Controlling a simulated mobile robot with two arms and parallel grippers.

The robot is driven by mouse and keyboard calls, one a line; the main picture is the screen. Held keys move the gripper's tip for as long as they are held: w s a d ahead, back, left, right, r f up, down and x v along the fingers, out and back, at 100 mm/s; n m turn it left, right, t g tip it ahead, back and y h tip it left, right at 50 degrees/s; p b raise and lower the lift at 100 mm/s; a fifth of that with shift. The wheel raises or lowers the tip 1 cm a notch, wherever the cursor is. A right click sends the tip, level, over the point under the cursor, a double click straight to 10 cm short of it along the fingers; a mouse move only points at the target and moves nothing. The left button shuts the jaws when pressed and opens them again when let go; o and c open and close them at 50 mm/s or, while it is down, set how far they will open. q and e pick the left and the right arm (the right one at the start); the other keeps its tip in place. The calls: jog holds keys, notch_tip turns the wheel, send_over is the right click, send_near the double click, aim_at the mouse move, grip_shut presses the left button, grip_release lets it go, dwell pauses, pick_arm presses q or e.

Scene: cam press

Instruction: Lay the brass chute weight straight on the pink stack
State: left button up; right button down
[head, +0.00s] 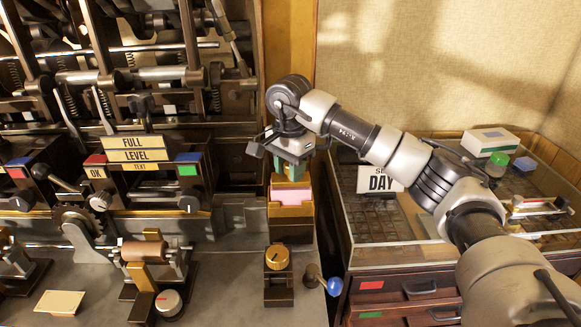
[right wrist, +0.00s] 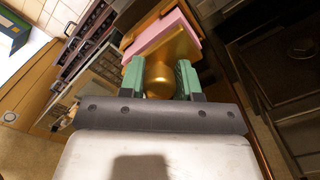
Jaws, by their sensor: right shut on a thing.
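The brass chute weight (right wrist: 160,77) shows in the right wrist view as a rounded brass piece between the green finger pads of my right gripper (right wrist: 160,82). The gripper is shut on it. In the head view, my right gripper (head: 291,168) points down above the pink stack (head: 290,195), which sits in a brass-coloured chute. The pink stack also shows in the right wrist view (right wrist: 152,36), just beyond the weight. The fingers mostly hide the weight in the head view. I cannot tell whether the weight touches the stack. My left gripper is not in view.
The press machinery (head: 140,75) stands close on the left. A brass knob (head: 277,257) and a blue-ended lever (head: 334,286) are in front of the chute. A glass-topped case (head: 400,258) with a DAY sign (head: 381,181) is on the right, under my right arm.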

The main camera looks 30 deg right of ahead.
jog(key=shift+f, duration=0.1)
dwell(0.6)
jog(key=c, duration=0.7)
grip_release()
jog(key=shift+r+b, duration=0.3)
notch_tip(320, 180, up, 9)
jog(key=shift+r+b, duration=0.1)
jog(key=shift+b, duration=0.5)
jog(key=shift+r, duration=0.55)
